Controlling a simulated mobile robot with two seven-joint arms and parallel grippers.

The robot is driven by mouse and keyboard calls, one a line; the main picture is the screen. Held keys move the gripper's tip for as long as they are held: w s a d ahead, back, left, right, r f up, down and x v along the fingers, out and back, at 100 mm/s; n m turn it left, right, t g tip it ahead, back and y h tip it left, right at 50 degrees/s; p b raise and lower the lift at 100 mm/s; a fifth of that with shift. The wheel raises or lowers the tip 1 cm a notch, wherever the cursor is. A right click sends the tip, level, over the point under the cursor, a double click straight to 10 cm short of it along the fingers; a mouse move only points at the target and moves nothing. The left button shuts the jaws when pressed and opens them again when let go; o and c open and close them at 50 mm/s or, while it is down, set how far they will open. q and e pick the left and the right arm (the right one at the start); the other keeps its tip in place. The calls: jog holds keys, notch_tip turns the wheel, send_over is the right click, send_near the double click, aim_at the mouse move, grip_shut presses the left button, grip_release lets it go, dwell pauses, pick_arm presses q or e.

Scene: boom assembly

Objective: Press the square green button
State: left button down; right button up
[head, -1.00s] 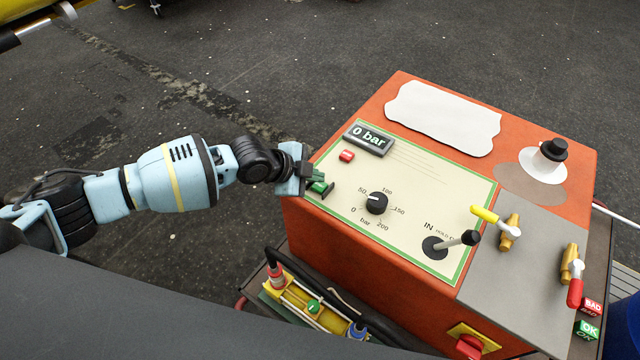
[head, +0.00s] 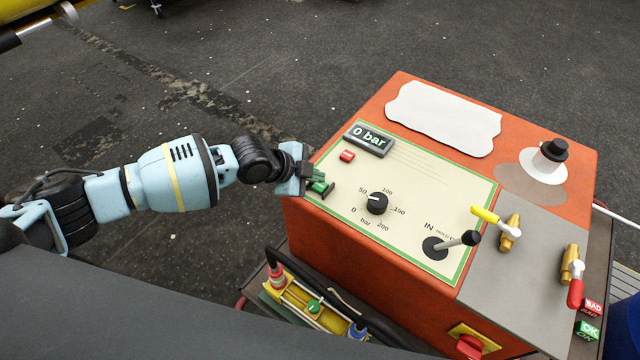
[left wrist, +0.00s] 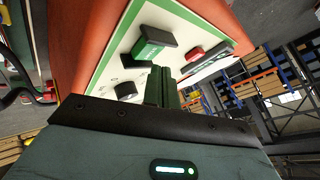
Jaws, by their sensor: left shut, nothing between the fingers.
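The square green button (left wrist: 152,44) shows in the left wrist view on the cream panel, with a dark edge around it. In the head view it is a small green patch (head: 319,187) at the panel's left edge, partly hidden by my left gripper. My left gripper (head: 314,178) is shut and empty, with its fingertips right at the button. In the left wrist view the closed fingers (left wrist: 162,88) point toward the panel just below the button. I cannot tell whether they touch it. My right gripper is not in view.
The panel (head: 420,190) on the orange machine (head: 365,285) also has a red button (head: 347,156), a "0 bar" display (head: 369,139), a dial (head: 376,203) and a black-knobbed lever (head: 455,243). Yellow and red valve handles stand to the right. A green OK block (head: 588,330) is at the far right.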

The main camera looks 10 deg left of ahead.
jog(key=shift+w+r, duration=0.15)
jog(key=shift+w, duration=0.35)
pick_arm(q)
jog(key=shift+f, duration=0.1)
jog(key=shift+f, duration=0.4)
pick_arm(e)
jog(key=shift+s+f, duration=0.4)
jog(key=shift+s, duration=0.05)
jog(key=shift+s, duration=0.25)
